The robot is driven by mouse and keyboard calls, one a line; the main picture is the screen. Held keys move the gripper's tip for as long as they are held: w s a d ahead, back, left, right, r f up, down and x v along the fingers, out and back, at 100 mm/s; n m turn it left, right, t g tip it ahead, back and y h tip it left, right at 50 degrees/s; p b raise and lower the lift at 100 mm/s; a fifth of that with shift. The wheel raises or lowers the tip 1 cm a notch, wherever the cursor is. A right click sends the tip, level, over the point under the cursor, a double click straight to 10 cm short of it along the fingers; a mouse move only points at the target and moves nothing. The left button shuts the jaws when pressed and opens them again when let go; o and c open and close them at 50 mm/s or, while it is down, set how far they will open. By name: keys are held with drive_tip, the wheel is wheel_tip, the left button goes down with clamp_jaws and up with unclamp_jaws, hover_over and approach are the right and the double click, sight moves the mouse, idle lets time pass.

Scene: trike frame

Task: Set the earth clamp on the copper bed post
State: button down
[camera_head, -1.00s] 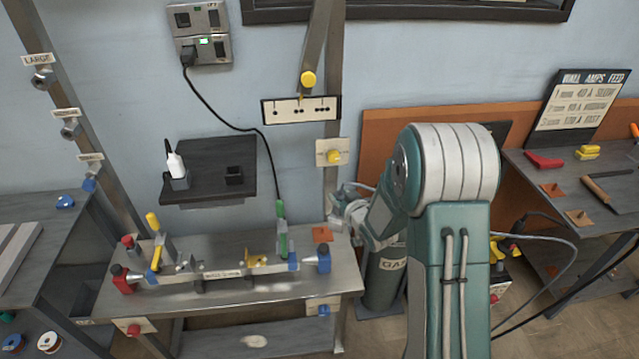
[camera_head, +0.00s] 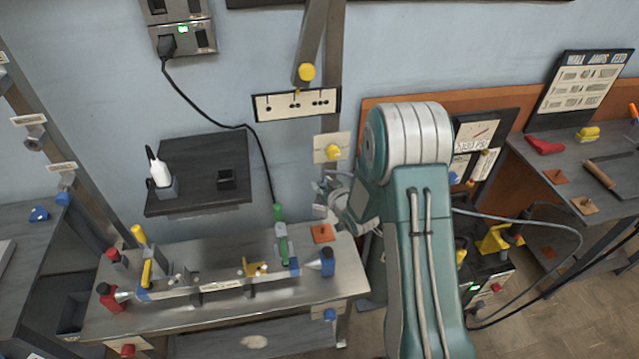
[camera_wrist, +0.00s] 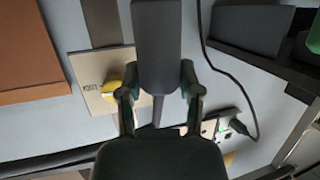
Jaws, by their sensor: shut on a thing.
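My gripper (camera_wrist: 158,95) is shut on a dark grey block (camera_wrist: 157,40) with a narrow stem, seemingly the earth clamp. In the head view my gripper (camera_head: 328,196) is small and pale, in front of the wall upright, and what it holds is unclear there. A copper-coloured square (camera_head: 322,233) with a small dark stub lies at the right back of the steel bench; it seems to be the copper bed post. My gripper is above and close behind it in the picture, apart from it as far as I can tell.
A long fixture bar (camera_head: 215,285) with clamps runs along the bench (camera_head: 345,283). A green-handled tool (camera_head: 281,240) stands beside the copper square. A yellow knob on a plate (camera_head: 319,150) is on the upright above. A dark shelf (camera_head: 200,160) with a white bottle is at left.

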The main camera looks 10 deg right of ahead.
sight(327, 215)
drive_tip(key=shift+w+d+f, duration=0.1)
drive_tip(key=shift+d+f, duration=0.05)
drive_tip(key=shift+f, duration=5.15)
drive_tip(key=shift+f, duration=0.3)
drive_tip(key=shift+c, duration=1)
unclamp_jaws()
drive_tip(key=v, duration=1.2)
drive_tip(key=shift+w, duration=0.1)
